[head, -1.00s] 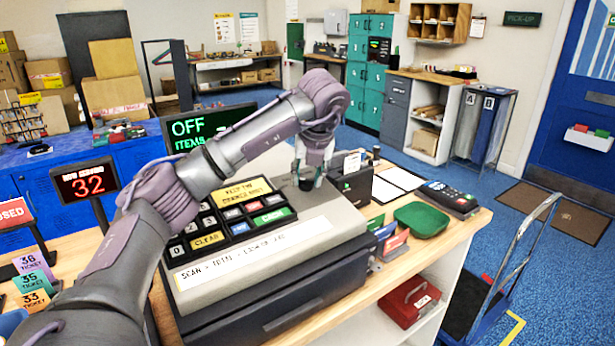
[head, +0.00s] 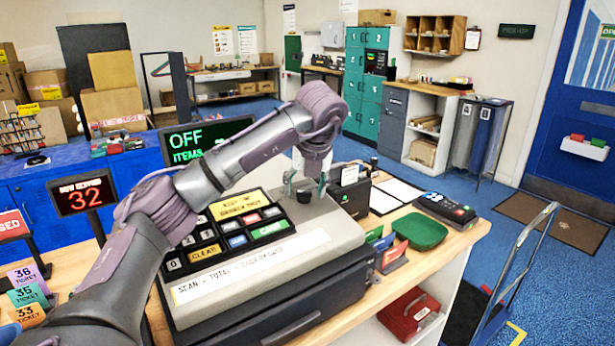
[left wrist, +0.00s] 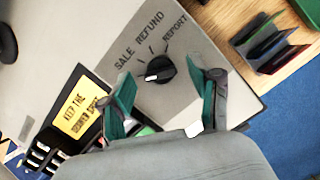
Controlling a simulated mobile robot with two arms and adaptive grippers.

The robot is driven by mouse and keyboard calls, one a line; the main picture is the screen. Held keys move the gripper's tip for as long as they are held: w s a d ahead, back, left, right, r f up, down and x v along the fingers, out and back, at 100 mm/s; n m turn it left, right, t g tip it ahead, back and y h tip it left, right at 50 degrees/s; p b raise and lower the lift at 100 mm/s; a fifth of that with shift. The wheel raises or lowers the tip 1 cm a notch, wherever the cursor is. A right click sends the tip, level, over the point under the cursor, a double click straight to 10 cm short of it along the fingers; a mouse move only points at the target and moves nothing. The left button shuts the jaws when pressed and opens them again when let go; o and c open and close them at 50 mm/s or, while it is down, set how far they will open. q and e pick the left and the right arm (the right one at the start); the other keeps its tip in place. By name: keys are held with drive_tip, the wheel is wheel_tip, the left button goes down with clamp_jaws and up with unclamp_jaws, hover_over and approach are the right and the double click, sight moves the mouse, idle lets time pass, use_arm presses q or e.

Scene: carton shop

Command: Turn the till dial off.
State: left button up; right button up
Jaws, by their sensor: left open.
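The black till dial (left wrist: 163,68) is on the grey till top, with SALE, REFUND and REPORT lettered around it. Its white mark points left and slightly down, away from these words, toward my left finger, which hides any label there. My left gripper (head: 307,182) is open above the dial. In the left wrist view its green fingers (left wrist: 159,80) stand on either side of the dial, apart from it. The till display (head: 195,138) reads OFF in green, with ITEMS below. My right gripper is not in view.
The till keys (head: 225,235) lie in front of the dial. A card holder (head: 350,190) stands close right of it, with a green tray (head: 420,231) and a card terminal (head: 446,208) further right. A red ticket sign (head: 80,194) is left.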

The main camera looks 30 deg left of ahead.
use_arm(q)
drive_tip(key=v, duration=1.1)
drive_tip(key=shift+d+r, duration=0.15)
drive_tip(key=shift+r, duration=0.15)
drive_tip(key=shift+s, duration=0.1)
